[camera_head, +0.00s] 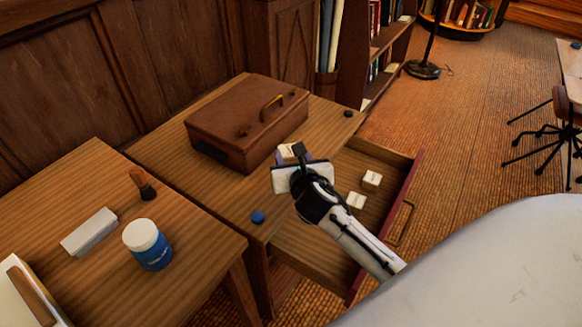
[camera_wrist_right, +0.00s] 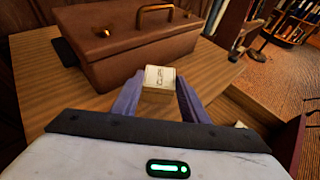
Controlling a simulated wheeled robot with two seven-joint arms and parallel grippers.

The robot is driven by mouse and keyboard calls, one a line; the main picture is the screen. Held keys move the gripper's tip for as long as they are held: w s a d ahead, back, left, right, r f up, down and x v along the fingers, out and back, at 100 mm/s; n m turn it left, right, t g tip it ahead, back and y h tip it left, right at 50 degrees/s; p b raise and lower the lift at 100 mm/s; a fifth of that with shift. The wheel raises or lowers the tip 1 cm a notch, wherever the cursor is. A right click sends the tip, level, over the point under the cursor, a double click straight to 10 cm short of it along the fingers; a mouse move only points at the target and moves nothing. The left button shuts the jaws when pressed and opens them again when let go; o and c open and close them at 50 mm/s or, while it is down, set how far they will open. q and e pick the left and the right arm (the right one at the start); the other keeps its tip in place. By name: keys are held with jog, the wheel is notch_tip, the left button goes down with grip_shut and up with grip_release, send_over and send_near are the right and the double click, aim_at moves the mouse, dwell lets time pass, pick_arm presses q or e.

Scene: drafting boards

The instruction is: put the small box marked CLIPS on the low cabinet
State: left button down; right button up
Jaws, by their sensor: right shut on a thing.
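My right gripper (camera_head: 292,153) is shut on a small cream box (camera_head: 285,151), which shows between the purple fingers (camera_wrist_right: 159,97) in the right wrist view (camera_wrist_right: 158,84). The box has dark lettering on its face, too small to read surely. The gripper holds it over the low cabinet (camera_head: 168,143), near the front edge and in front of the brown case. I cannot tell whether the box touches the top. The cabinet's drawer (camera_head: 385,220) is pulled open, and two other small cream boxes (camera_head: 371,178) (camera_head: 356,200) lie in it. My left gripper is not in view.
A brown case (camera_head: 240,115) covers much of the cabinet top. A blue disc (camera_head: 257,217) and a dark round object (camera_head: 348,113) lie near its edges. A neighbouring table (camera_head: 90,190) holds a blue jar (camera_head: 148,245), a white block (camera_head: 89,232) and a brush (camera_head: 142,184).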

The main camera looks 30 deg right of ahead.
jog(key=shift+f+b, duration=0.5)
jog(key=shift+f, duration=1.25)
jog(key=shift+f, duration=0.1)
jog(key=o, duration=1.1)
jog(key=shift+s+a+r, duration=0.15)
jog(key=shift+s+r, duration=0.05)
jog(key=shift+s, duration=0.1)
jog(key=p+v, duration=0.1)
jog(key=v, duration=1)
jog(key=shift+s+a+r+p, duration=0.1)
jog(key=shift+s+p, duration=0.05)
jog(key=shift+p, duration=0.15)
